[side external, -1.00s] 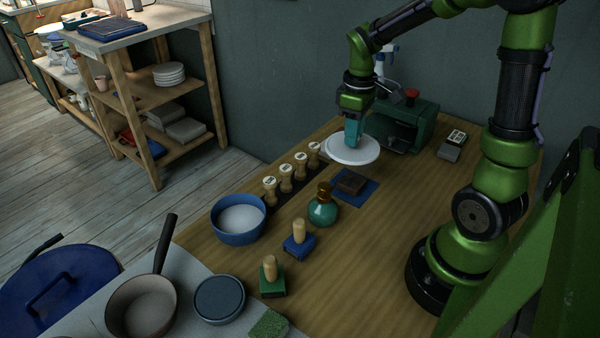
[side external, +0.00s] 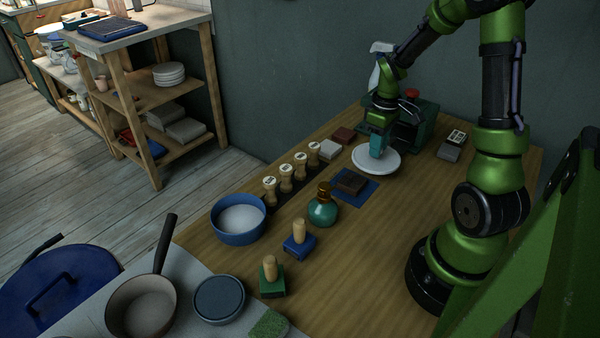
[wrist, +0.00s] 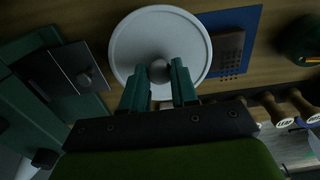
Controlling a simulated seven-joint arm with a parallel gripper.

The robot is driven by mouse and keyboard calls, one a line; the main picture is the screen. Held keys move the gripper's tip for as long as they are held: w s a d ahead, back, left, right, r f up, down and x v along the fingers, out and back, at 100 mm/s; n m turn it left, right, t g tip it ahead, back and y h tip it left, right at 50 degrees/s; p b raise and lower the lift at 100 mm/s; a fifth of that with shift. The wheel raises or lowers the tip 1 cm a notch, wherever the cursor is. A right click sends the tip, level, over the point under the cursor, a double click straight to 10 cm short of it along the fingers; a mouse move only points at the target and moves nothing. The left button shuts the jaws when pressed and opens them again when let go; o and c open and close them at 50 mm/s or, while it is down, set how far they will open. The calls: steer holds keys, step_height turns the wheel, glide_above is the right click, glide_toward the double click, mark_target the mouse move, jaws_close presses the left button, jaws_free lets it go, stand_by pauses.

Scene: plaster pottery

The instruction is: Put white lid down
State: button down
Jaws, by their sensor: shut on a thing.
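The white lid (side external: 389,164) is a round flat disc with a small knob. The fingers hide part of the lid in the side view.
A blue mat (side external: 369,193) with a brown block (side external: 350,183) lies close beside the lid. A green machine (side external: 425,122) stands behind it. A teal bottle (side external: 322,210) and several wooden-handled stamps (side external: 285,178) stand to the left.

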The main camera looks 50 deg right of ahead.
steer(key=w+d, duration=0.2)
steer(key=shift+w+f, duration=0.15)
steer(key=shift+w, duration=0.15)
steer(key=shift+w+d+f, duration=0.1)
steer(key=shift+w+f, duration=0.05)
steer(key=shift+f, duration=0.75)
steer(key=shift+w+d+f, duration=0.1)
steer(key=shift+w+f, duration=0.05)
steer(key=shift+f, duration=0.75)
steer(key=shift+f, duration=0.1)
steer(key=c, duration=0.9)
jaws_free()
steer(key=shift+o, duration=0.2)
step_height(320, 180, up, 12)
steer(key=a+r+m+t, duration=0.1)
steer(key=a+r+t, duration=0.1)
steer(key=a+r, duration=0.35)
steer(key=a+r+t, duration=0.1)
steer(key=a+r, duration=0.1)
steer(key=a, duration=0.6)
steer(key=s+a+r+m+t+y, duration=0.1)
steer(key=s+a+t, duration=0.1)
steer(key=a, duration=0.4)
steer(key=s+a+r+m+t+y, duration=0.1)
steer(key=s+a+m+t, duration=0.1)
steer(key=s+a, duration=0.3)
steer(key=shift+s+a+r, duration=0.25)
steer(key=shift+a+r, duration=0.15)
steer(key=shift+a, duration=0.75)
